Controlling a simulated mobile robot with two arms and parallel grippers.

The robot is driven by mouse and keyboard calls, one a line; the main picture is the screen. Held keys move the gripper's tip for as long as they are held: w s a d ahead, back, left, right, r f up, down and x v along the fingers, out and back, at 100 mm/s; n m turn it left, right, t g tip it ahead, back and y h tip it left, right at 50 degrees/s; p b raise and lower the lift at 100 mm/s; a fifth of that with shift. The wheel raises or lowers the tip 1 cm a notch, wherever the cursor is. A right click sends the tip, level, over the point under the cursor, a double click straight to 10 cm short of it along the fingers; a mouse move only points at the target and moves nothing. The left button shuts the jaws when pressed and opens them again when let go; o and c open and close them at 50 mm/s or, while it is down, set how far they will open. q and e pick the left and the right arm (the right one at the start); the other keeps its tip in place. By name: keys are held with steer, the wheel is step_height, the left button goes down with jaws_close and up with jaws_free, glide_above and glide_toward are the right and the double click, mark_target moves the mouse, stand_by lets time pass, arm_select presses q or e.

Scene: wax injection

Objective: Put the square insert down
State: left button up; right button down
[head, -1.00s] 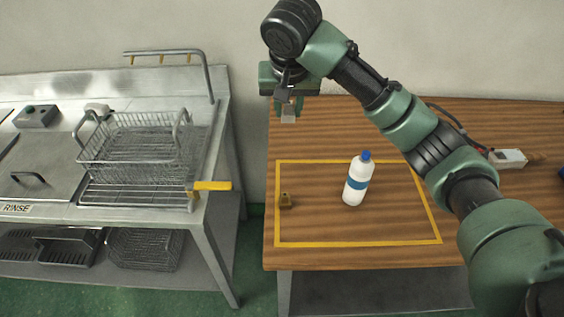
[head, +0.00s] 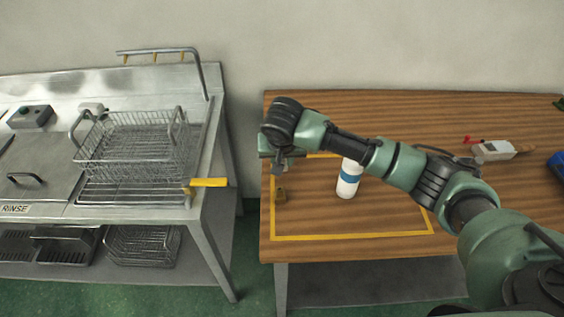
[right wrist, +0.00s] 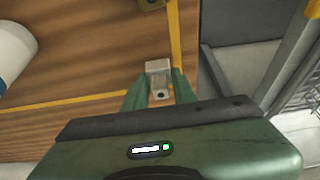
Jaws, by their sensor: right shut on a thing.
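My right gripper (head: 280,168) is low over the wooden table, near the far left corner of the yellow taped rectangle (head: 350,235). In the right wrist view its fingers (right wrist: 158,88) are shut on a small grey square insert (right wrist: 157,68). I cannot tell whether the insert touches the tabletop. In the head view the arm and gripper mostly hide it. A small brass-coloured block (head: 280,197) stands inside the rectangle, nearer the front, and also shows at the top of the right wrist view (right wrist: 150,4). My left gripper is not in view.
A white bottle with a blue band (head: 348,184) stands in the rectangle, partly behind my right arm. A white device (head: 493,151) lies at the right on the table. A rinse station with a wire basket (head: 130,150) stands left, across a gap. The rectangle's front is clear.

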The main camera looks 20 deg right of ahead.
steer(key=shift+f, duration=0.75)
steer(key=shift+f, duration=0.15)
steer(key=c, duration=1.1)
jaws_free()
steer(key=shift+c, duration=0.2)
steer(key=v, duration=1.2)
